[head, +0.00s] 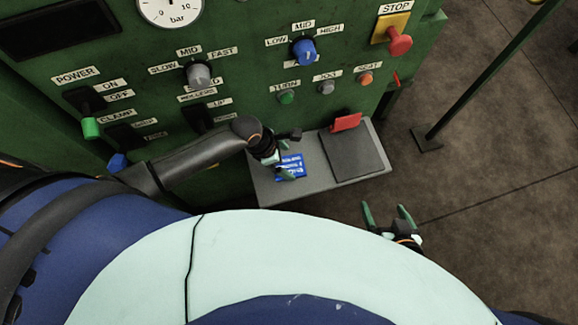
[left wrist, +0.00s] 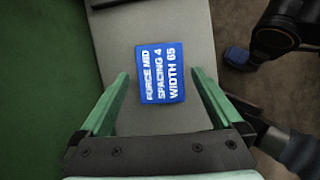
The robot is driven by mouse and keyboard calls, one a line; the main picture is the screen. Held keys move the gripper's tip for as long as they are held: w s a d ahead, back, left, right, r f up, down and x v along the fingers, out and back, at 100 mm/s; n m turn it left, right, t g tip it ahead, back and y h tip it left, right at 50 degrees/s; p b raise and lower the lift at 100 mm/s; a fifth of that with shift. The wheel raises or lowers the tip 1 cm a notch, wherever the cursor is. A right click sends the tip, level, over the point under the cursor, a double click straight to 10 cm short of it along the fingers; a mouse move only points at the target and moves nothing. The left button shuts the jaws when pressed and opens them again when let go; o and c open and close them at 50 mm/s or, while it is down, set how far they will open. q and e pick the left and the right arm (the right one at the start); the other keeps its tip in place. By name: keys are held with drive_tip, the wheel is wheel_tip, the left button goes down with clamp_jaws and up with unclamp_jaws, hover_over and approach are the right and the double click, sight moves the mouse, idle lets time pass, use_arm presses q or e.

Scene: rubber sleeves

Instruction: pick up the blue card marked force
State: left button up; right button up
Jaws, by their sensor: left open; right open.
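The blue card (head: 291,165) lies flat on the grey shelf (head: 270,190) at the front of the green machine. In the left wrist view the blue card (left wrist: 161,73) reads "FORCE MID, SPACING 4, WIDTH 65". My left gripper (head: 284,153) is over the shelf above the card and partly covers it in the head view. In the left wrist view its open green fingers (left wrist: 160,88) stand either side of the card's near part, with gaps on both sides. My right gripper (head: 386,212) is open and empty, off the shelf over the floor.
The machine panel with a gauge, knobs, switches and a red stop button (head: 400,43) rises behind. A green post (head: 480,70) stands at the right.

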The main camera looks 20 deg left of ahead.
sight(292, 166)
use_arm(q)
drive_tip(key=x, duration=0.3)
drive_tip(key=shift+f+b, duration=0.15)
drive_tip(key=shift+b, duration=0.25)
drive_tip(key=shift+f, duration=0.1)
drive_tip(key=shift+c, duration=0.2)
drive_tip(key=c, duration=1)
